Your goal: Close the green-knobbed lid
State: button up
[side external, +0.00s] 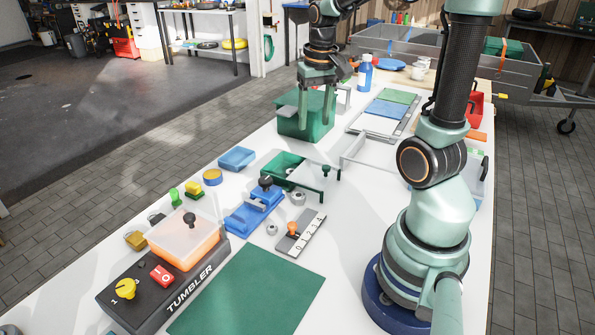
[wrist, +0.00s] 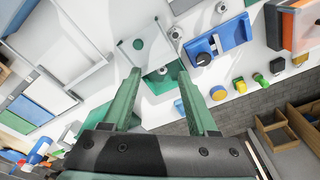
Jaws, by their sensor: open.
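The green-knobbed lid (side external: 316,175) is a clear flat panel with a small dark green knob (side external: 326,170). It sits to the right of the open part of a low green box (side external: 280,167) in the side view, so the box's left part shows uncovered. In the wrist view the lid (wrist: 152,50) and its knob (wrist: 138,44) lie beyond my fingertips, with the green box (wrist: 153,88) between the fingers. My gripper (side external: 316,121) is open and empty, pointing down above the bench, farther back than the lid. It also shows in the wrist view (wrist: 158,74).
A larger green bin (side external: 290,124) stands by my fingers. A blue box with a dark knob (side external: 250,212), a grey numbered slider plate (side external: 300,235) and the tumbler unit (side external: 160,275) are nearer. A clear-walled tray (side external: 368,155) lies right. The green mat (side external: 245,295) is bare.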

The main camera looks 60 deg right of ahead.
jog(key=m+g, duration=0.1)
jog(key=m, duration=0.1)
send_over(326, 166)
notch_tip(326, 166, down, 2)
jog(key=shift+y, duration=0.3)
notch_tip(326, 166, down, 12)
jog(key=shift+f, duration=0.2)
jog(key=shift+c, duration=0.3)
grip_shut()
jog(key=shift+r, duration=0.1)
dwell(0.8)
